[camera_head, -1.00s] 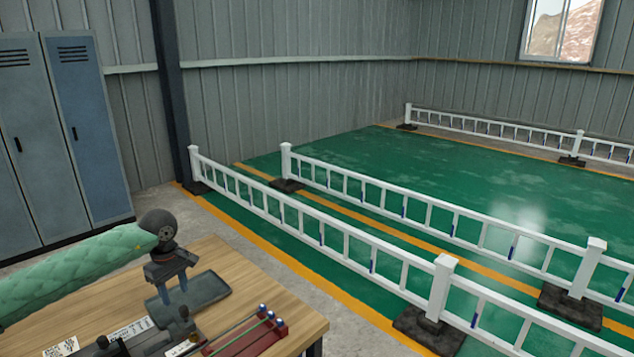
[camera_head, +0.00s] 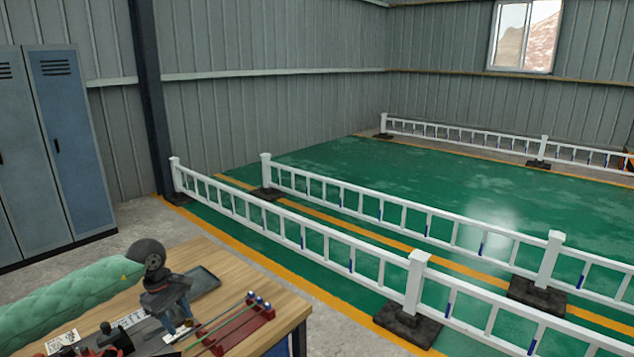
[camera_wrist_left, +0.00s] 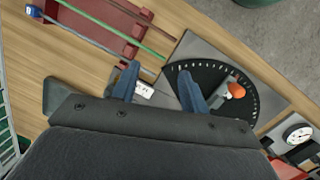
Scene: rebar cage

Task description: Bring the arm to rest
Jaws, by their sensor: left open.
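My left arm, in a green quilted sleeve, comes in from the left in the head view. Its gripper (camera_head: 180,328) is above the wooden table, pointing down. In the left wrist view the two blue fingers of this gripper (camera_wrist_left: 158,84) stand apart with nothing held between them. They are over a grey plate with a black graduated dial (camera_wrist_left: 215,85) and a small white label. My right gripper is in neither view.
A red rack (camera_head: 245,328) with coloured rods lies on the table (camera_head: 284,310) beside the gripper. A dark tray (camera_head: 203,282) lies behind it. White railings (camera_head: 360,256) stand beyond the table. Grey-blue lockers (camera_head: 70,145) stand at left. An orange-tipped part (camera_wrist_left: 236,90) sits at the dial.

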